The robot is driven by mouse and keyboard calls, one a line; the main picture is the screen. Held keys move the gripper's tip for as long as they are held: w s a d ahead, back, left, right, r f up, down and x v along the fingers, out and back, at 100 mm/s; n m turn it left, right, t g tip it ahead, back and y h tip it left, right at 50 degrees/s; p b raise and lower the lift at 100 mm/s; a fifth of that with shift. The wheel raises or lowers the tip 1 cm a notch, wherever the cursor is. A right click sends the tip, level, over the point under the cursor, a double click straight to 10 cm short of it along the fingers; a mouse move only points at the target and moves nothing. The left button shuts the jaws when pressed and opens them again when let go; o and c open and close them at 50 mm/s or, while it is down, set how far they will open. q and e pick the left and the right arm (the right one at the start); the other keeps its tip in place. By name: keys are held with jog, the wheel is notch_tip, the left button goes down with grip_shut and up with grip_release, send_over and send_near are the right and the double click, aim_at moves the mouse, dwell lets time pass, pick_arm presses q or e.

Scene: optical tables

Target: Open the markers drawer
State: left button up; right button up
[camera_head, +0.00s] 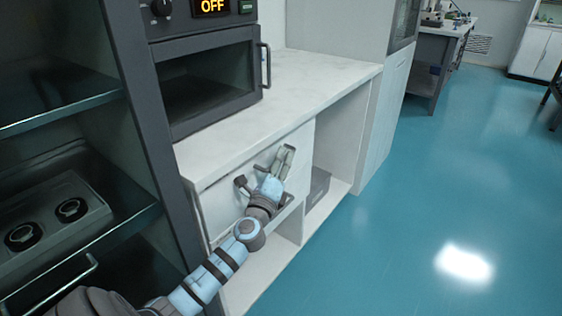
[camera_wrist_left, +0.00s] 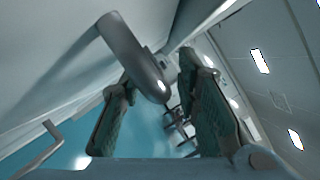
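A white drawer front (camera_head: 222,205) sits under the worktop, left of an open shelf space; no markers label is readable. A grey bar handle (camera_head: 241,184) stands out from it, partly hidden by my left gripper (camera_head: 284,160). In the left wrist view a grey handle bar (camera_wrist_left: 128,52) comes in from the upper left, its rounded end lying between the two spread fingers of my left gripper (camera_wrist_left: 160,110). The fingers look open, with no clear grip on the bar. The drawer looks shut. My right gripper is not in view.
A second handle (camera_head: 286,202) sits lower, close to my left wrist. The white worktop (camera_head: 300,85) carries a dark oven-like device (camera_head: 205,85). A grey box (camera_head: 319,186) lies in the open shelf. Dark glass shelving (camera_head: 70,110) stands at left. The blue floor (camera_head: 400,230) at right is clear.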

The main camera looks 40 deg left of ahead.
pick_arm(q)
jog(key=shift+w+a, duration=0.15)
jog(key=shift+w, duration=0.25)
grip_shut()
